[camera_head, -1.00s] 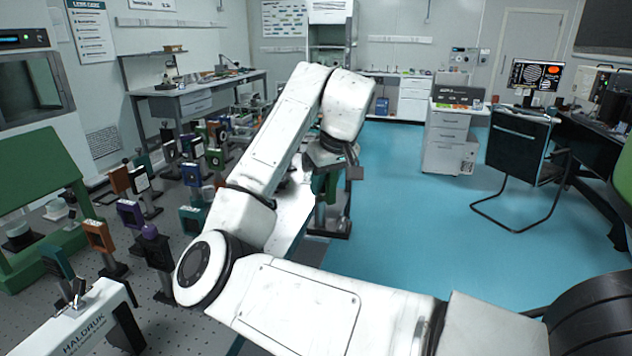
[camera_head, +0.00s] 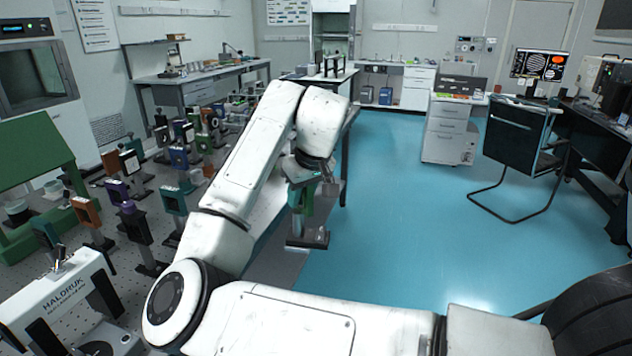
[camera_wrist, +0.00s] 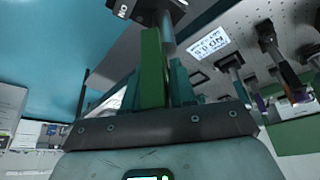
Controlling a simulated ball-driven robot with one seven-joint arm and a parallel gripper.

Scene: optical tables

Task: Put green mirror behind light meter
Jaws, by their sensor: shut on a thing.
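The green mirror (camera_head: 307,202) is a green upright piece on a dark post and base, held by my gripper (camera_head: 300,190). It hangs at the right edge of the perforated optical table, below my forearm. In the wrist view, the green mirror (camera_wrist: 153,70) stands between the teal fingers of my gripper (camera_wrist: 155,85), with its post and black base beyond. The fingers are shut on it. My arm hides part of the table behind. I cannot tell which thing is the light meter.
Several mounted optics in orange, purple, teal and black frames crowd the optical table (camera_head: 125,285) left of my arm. A white HALDRUK instrument (camera_head: 68,290) stands at the lower left, near a green sloped housing (camera_head: 35,160). Blue floor (camera_head: 400,230) is open on the right.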

